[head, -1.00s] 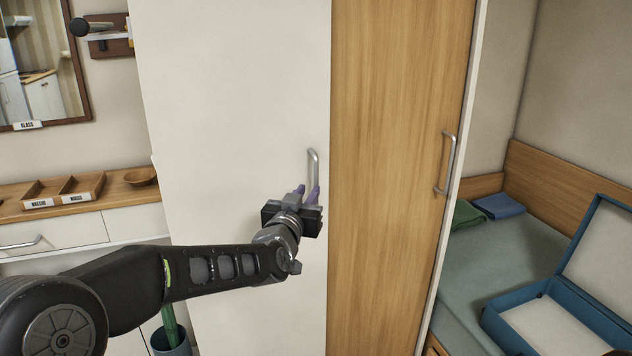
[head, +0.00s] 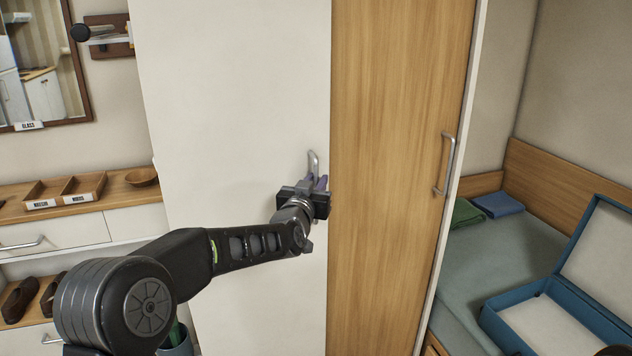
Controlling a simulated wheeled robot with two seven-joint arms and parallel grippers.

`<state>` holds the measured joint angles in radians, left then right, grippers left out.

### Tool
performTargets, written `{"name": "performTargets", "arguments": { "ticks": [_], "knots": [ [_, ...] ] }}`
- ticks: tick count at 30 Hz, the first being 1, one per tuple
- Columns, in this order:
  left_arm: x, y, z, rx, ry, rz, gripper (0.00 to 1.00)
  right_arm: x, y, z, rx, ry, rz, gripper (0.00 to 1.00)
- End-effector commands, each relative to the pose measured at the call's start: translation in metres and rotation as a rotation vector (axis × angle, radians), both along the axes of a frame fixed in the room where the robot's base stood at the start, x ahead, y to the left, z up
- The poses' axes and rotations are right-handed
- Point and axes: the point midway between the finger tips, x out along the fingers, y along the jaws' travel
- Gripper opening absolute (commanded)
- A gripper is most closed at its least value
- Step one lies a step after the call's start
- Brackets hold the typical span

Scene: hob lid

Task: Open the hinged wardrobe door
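The wardrobe has a white door (head: 235,110) with a vertical metal bar handle (head: 314,160) near its right edge. A wood-faced door (head: 395,150) stands beside it, with its own bar handle (head: 446,165) near its right edge. Both doors look shut. My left gripper (head: 315,183) is at the lower part of the white door's handle. The gripper hides the handle's lower end. My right gripper is not in view.
At left are a wooden shelf with trays (head: 65,190), a bowl (head: 141,176), drawers and a mirror (head: 45,65). Shoes (head: 20,298) sit low left. At right, an open blue box (head: 560,300) lies on a bed (head: 480,260) with folded cloths.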

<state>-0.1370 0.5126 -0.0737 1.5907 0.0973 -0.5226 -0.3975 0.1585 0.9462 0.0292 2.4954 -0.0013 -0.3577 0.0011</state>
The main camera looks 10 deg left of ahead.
Motion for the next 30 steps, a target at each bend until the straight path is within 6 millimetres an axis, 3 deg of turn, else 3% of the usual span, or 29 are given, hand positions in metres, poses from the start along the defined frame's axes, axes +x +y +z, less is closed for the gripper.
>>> {"name": "performTargets", "arguments": {
  "ticks": [2, 9, 30],
  "knots": [
    [-0.0002, 0.0001, -0.0001, 0.0, 0.0, 0.0, 0.2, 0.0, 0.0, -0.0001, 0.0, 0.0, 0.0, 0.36],
    [-0.0003, 0.0002, 0.0, 0.0, 0.0, 0.0, 0.01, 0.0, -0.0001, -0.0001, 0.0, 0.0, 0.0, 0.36],
    [-0.0004, 0.0002, 0.0002, 0.0, 0.0, 0.0, 0.0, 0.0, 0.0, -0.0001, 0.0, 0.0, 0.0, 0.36]
  ]
}}
